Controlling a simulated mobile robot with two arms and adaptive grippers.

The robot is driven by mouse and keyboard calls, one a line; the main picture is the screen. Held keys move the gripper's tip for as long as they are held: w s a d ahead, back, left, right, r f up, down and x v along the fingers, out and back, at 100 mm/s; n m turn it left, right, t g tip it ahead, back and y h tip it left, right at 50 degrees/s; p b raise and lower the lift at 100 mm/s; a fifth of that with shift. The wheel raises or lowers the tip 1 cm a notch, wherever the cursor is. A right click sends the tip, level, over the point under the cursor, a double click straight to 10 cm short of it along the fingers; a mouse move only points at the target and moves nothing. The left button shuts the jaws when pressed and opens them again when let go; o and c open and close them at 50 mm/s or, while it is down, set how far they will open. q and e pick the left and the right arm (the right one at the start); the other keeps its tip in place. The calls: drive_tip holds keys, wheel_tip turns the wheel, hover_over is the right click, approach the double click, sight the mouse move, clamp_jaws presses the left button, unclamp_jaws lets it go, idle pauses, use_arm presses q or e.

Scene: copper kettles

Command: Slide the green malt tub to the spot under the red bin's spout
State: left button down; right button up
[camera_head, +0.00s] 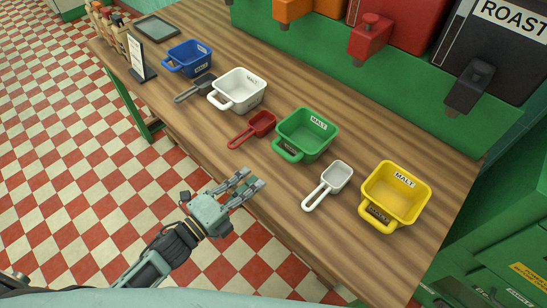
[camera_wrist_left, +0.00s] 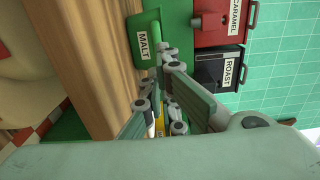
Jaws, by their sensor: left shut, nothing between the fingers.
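The green malt tub (camera_head: 291,124) stands on the wooden counter with its handle toward the front edge. The red bin (camera_head: 408,22) stands at the back on the green ledge, and its red spout (camera_head: 368,38) hangs over the counter behind the tub, to its right. My right gripper is not in view.
A red scoop (camera_head: 255,128) lies left of the green tub, and a white scoop (camera_head: 328,184) lies right. A yellow tub (camera_head: 396,190), a white tub (camera_head: 240,88) and a blue tub (camera_head: 190,56) share the counter (camera_head: 290,85). The wood between tub and bins looks clear.

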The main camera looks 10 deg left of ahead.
sight(281, 154)
use_arm(q)
drive_tip(key=p+x, duration=0.1)
drive_tip(key=x, duration=0.7)
drive_tip(key=shift+r, duration=0.1)
drive_tip(key=shift+w+d+p, duration=0.35)
drive_tip(key=shift+w, duration=0.1)
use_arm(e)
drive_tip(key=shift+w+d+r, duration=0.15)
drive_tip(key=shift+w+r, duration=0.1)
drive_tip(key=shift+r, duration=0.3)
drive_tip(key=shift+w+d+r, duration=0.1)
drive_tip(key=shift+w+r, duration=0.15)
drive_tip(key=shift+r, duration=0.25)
